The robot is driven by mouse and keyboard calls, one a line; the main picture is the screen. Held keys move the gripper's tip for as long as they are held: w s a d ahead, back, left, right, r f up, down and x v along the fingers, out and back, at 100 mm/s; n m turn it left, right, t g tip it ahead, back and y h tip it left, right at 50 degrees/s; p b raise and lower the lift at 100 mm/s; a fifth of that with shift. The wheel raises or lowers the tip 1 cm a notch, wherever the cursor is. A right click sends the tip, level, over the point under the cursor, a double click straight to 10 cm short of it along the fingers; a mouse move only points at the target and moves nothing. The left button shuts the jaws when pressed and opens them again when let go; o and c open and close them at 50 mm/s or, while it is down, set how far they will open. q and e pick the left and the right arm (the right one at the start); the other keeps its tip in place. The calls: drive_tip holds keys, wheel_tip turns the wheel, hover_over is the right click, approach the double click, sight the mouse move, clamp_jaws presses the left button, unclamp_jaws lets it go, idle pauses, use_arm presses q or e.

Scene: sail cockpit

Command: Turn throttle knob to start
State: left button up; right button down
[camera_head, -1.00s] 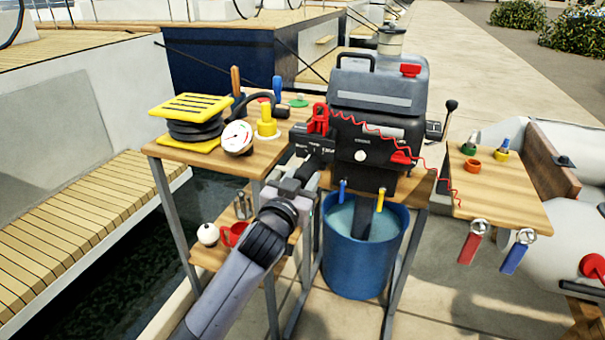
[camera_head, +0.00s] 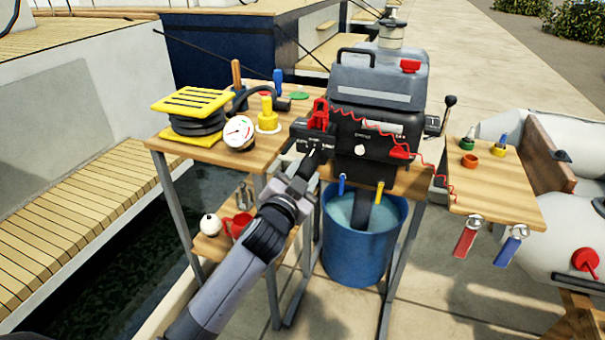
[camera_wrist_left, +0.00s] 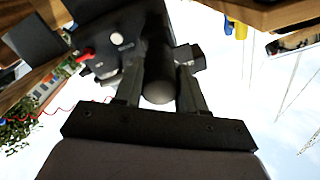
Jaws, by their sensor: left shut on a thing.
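The throttle knob (camera_wrist_left: 158,88) is a dark rounded cylinder between the two fingers of my left gripper (camera_wrist_left: 160,104) in the left wrist view. The fingers are shut on it, one on each side. In the head view my left gripper (camera_head: 313,163) reaches up from below to the end of the black tiller handle (camera_head: 313,138), left of the black outboard motor (camera_head: 377,135). There the knob is mostly hidden by the gripper. No start mark is readable. My right gripper is not in view.
The motor's lower leg stands in a blue water bucket (camera_head: 357,258). A gauge (camera_head: 239,132) and a yellow-framed reel (camera_head: 190,112) sit on the left bench.

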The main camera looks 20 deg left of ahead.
use_arm(q)
drive_tip(key=shift+f, duration=0.1)
drive_tip(key=o, duration=1)
drive_tip(key=shift+o, duration=0.2)
drive_tip(key=shift+s, duration=0.15)
drive_tip(key=s, duration=0.7)
drive_tip(key=shift+p, duration=0.4)
drive_tip(key=shift+a, duration=0.1)
drive_tip(key=s+f+n+g+h, duration=0.3)
drive_tip(key=s+f+g, duration=0.5)
drive_tip(key=s+f, duration=1.45)
wheel_tip(320, 180, up, 13)
drive_tip(key=s+a+n+y+p, duration=0.1)
drive_tip(key=s+p, duration=0.1)
drive_tip(key=p, duration=1.1)
drive_tip(key=shift+a+f+p, duration=0.2)
drive_tip(key=shift+a+p, duration=0.1)
drive_tip(key=shift+p, duration=0.05)
